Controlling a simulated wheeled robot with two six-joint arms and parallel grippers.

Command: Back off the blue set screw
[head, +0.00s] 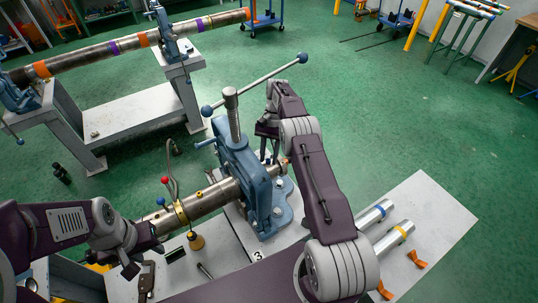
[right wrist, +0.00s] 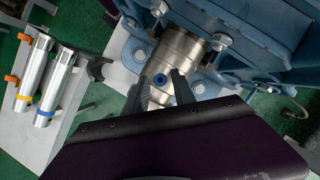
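The blue set screw (right wrist: 160,80) sits in a bright metal collar (right wrist: 178,55) on the pipe end, seen in the right wrist view. My right gripper (right wrist: 160,90) is open, with one dark finger on each side of the screw in that picture. I cannot tell whether the fingers touch it. In the head view my right arm bends over to the right side of the blue vise (head: 240,165), and its fingertips are hidden. The pipe (head: 205,199) runs through the vise. My left gripper (head: 145,260) is open and apparently empty, low at the left near the bench.
A long vise handle (head: 255,82) sticks out above the vise. Red and blue knobs (head: 165,180) stand on the pipe's left part. Two short pipes (head: 390,238) and orange pieces lie on the bench at right. Another pipe stand (head: 130,100) is behind.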

